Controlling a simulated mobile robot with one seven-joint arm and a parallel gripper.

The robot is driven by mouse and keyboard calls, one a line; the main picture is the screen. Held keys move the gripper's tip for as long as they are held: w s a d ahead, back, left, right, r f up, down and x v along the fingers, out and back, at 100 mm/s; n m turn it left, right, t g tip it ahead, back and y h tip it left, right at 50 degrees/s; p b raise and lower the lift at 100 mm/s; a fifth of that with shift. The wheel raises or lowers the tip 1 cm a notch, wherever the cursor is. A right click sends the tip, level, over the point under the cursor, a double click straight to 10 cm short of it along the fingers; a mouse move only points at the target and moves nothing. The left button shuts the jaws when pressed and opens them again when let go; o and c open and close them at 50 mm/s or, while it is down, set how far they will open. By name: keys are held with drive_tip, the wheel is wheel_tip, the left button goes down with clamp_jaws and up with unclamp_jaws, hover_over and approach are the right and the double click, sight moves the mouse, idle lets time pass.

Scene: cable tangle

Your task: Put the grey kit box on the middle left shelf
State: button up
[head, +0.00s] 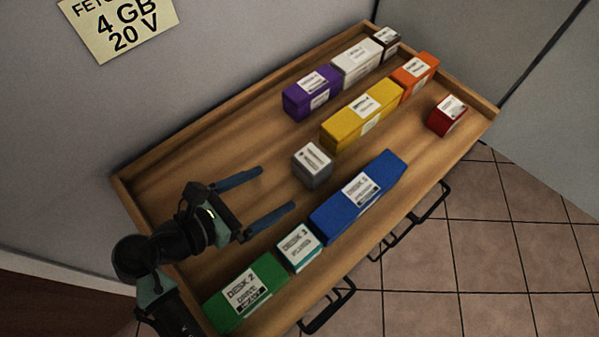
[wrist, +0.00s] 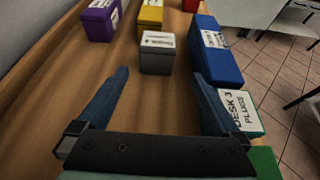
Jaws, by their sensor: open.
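The grey kit box (head: 312,165) is a small cube with a white label on top. It sits near the middle of a wooden tray-like surface (head: 160,183) with a raised rim. My gripper (head: 279,188) is open and empty, low over the wood to the left of the grey box, its two blue fingers pointing toward it. In the wrist view the grey box (wrist: 157,54) is ahead, beyond the fingertips of my gripper (wrist: 164,92) and roughly centred between them. No shelf can be made out in either view.
A blue box (head: 359,196), a teal box (head: 299,248) and a green box (head: 246,292) line the near side. A yellow box (head: 361,115) and a purple box (head: 312,92) stand beyond the grey one. A red box (head: 447,116) is at the right. A sign (head: 118,27) reads "4 GB 20 V".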

sight(312, 165)
drive_tip(key=x, duration=0.6)
drive_tip(key=shift+w+d, duration=0.15)
drive_tip(key=shift+d, duration=0.1)
drive_tip(key=shift+a+x, duration=0.2)
drive_tip(key=shift+x, duration=2.95)
drive_tip(key=shift+w, duration=0.15)
drive_tip(key=c, duration=1.5)
